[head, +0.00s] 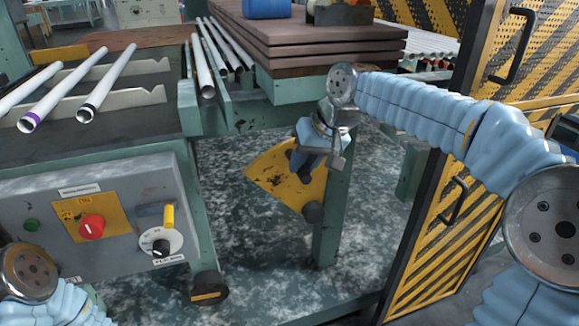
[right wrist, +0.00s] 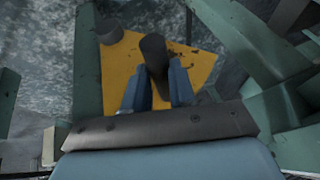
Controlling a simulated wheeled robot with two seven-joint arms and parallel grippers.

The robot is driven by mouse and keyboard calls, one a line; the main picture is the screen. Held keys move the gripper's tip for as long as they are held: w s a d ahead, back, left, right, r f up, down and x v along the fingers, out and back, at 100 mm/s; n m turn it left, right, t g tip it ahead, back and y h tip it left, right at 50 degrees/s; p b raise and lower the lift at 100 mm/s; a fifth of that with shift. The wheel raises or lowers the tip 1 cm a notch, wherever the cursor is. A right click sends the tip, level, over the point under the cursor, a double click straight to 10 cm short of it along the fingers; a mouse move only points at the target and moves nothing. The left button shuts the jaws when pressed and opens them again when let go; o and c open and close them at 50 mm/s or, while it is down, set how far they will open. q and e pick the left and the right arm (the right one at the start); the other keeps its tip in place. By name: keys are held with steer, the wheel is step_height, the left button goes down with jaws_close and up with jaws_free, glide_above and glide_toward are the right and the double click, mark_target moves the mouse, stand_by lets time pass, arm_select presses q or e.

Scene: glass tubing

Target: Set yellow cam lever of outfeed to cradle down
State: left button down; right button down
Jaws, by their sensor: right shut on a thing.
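The yellow cam lever (head: 268,176) is a fan-shaped yellow plate beside a green frame leg, below the outfeed rack. It also fills the middle of the right wrist view (right wrist: 118,78). A dark cylindrical handle (right wrist: 154,52) stands out from the plate. My right gripper (head: 302,168) is at the plate's upper right, with its two blue fingers on either side of that handle, shut on it. A second dark round knob (head: 313,212) sits at the plate's lower corner. My left gripper is out of view; only part of my left arm shows at the lower left.
A grey control box (head: 130,190) with a red knob stands at the left. Glass tubes (head: 105,83) lie on racks above. Brown stacked boards (head: 300,40) are at the back. A striped yellow-black gate (head: 440,240) stands at the right, near my right arm.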

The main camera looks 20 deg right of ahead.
steer(key=d+y, duration=0.2)
steer(key=d, duration=0.4)
steer(key=shift+d+r+p, duration=0.35)
steer(key=shift+p, duration=0.1)
steer(key=shift+w, duration=0.1)
steer(key=shift+f, duration=0.1)
steer(key=c, duration=0.9)
jaws_free()
